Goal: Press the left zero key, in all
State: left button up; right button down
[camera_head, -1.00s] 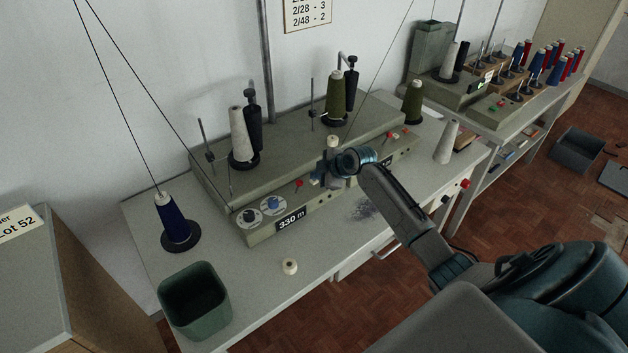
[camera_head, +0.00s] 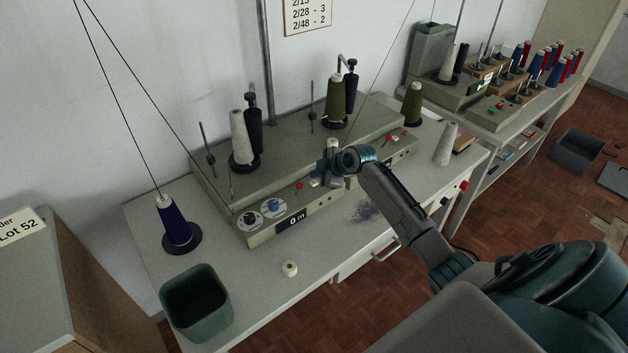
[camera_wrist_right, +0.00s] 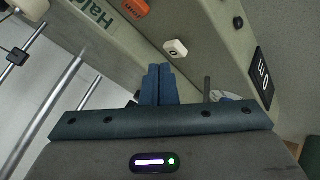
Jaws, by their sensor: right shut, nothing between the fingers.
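The left zero key, a small white key marked 0 (camera_wrist_right: 175,48), is on the front of the winding machine (camera_head: 262,234) in the right wrist view. In the head view my gripper and arm crowd that spot. My right gripper (camera_wrist_right: 158,68) is shut and empty, its blue fingertips just beside the key; a small gap shows in the picture. In the head view the right gripper (camera_head: 322,177) is at the machine's front panel. The left display (camera_head: 291,221) reads 0 m. My left gripper is not in view.
A red button (camera_head: 299,186) sits left of my gripper. Thread cones, including a white one (camera_head: 241,137) and an olive one (camera_head: 335,101), stand on the machine. A blue cone (camera_head: 173,220), a green bin (camera_head: 195,303) and a small white spool (camera_head: 290,269) are on the table.

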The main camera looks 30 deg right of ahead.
notch_tip(320, 180, up, 5)
jog(key=p, duration=0.3)
jog(key=shift+p, duration=0.3)
dwell(0.8)
